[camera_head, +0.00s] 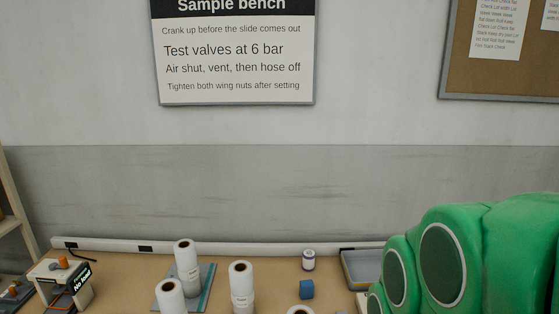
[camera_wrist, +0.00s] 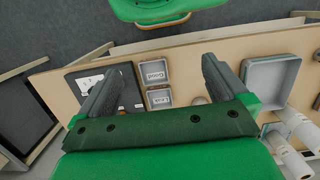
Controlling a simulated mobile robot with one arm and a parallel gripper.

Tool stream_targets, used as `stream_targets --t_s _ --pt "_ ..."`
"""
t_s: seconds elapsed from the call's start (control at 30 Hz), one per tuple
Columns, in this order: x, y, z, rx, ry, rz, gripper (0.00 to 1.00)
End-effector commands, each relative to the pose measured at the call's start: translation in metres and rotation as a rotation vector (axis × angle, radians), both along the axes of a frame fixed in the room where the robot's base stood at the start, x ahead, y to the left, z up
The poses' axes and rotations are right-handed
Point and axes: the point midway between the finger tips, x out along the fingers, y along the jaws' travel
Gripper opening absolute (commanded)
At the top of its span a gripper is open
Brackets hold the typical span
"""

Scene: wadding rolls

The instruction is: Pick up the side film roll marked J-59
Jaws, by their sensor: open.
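Several white film rolls stand upright on the bench at the bottom of the head view: a back roll (camera_head: 187,264) on a grey-blue plate, a front-left roll (camera_head: 170,298), and a middle roll (camera_head: 241,290). Another roll (camera_head: 300,310) is cut off by the lower edge. Their labels are too small to read, so I cannot tell which is J-59. In the wrist view, white rolls (camera_wrist: 292,160) show at the lower right, partly cut off. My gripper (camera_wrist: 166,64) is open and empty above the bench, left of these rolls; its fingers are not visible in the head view.
In the wrist view, small labelled trays (camera_wrist: 155,72) lie beyond and between the fingers, with a dark panel (camera_wrist: 128,85) left and a grey tray (camera_wrist: 270,85) right. In the head view, a blue block (camera_head: 307,290) and small spool (camera_head: 308,260) stand right of the rolls.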

Motion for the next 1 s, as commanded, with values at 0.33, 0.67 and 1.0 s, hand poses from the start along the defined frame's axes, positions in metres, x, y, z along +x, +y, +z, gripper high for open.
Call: stream_targets --t_s 0.33,0.67,1.0 --pt "-0.002 0.000 -0.001 0.000 -0.002 -0.001 1.00" --pt "-0.002 0.000 0.013 0.000 -0.002 -0.001 1.00" --pt "0.005 0.007 0.048 0.028 0.012 -0.032 1.00"
